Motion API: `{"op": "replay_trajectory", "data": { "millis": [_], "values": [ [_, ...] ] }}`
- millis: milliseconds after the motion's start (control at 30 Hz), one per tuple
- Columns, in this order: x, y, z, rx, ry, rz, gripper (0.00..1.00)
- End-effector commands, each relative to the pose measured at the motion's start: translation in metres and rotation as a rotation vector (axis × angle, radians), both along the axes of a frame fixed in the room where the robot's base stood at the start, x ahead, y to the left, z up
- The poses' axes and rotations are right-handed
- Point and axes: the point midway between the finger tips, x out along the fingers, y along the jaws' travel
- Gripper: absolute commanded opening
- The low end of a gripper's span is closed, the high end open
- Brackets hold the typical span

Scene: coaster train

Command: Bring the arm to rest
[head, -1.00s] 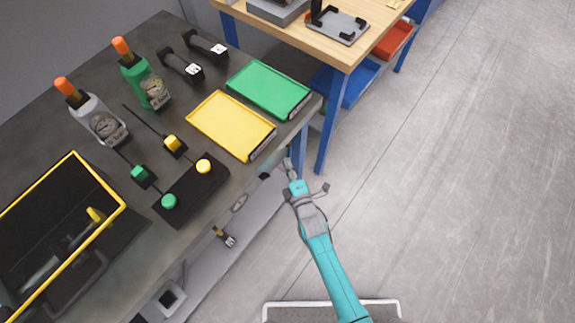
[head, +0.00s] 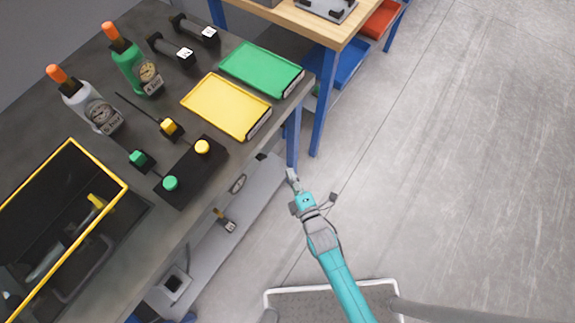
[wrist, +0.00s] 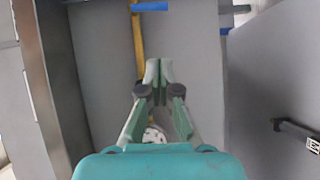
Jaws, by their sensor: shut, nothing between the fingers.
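My teal arm reaches up from the bottom of the head view. My gripper (head: 292,177) is at its far end, beside the dark bench's (head: 208,236) right edge and over the lower level there. In the wrist view my gripper (wrist: 159,72) shows its fingers together at the tips, with nothing held. It touches none of the things on the bench top.
On the bench are a yellow tray (head: 226,107), a green tray (head: 262,70), two bottles with gauges, dark weight-like tools and a yellow-rimmed bin (head: 99,160). A wooden table (head: 326,38) stands behind. Grey floor (head: 460,170) at right is open.

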Motion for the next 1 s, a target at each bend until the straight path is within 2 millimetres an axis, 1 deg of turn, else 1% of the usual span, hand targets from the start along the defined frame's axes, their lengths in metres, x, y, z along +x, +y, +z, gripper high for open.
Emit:
{"op": "replay_trajectory", "data": {
  "millis": [33, 167, 767, 867, 967, 1000],
  "values": [
    [-0.004, -0.001, 0.0, 0.0, 0.001, 0.0, 0.0],
    [-0.007, -0.002, 0.001, 0.0, -0.001, 0.0, 0.0],
    [-0.008, -0.003, 0.001, 0.002, 0.001, 0.0, 0.0],
    [-0.016, -0.009, 0.001, 0.025, 0.014, -0.008, 0.0],
    [-0.037, -0.023, 0.003, 0.088, 0.048, -0.029, 0.0],
    [-0.049, -0.03, 0.005, 0.126, 0.066, -0.041, 0.0]
  ]
}}
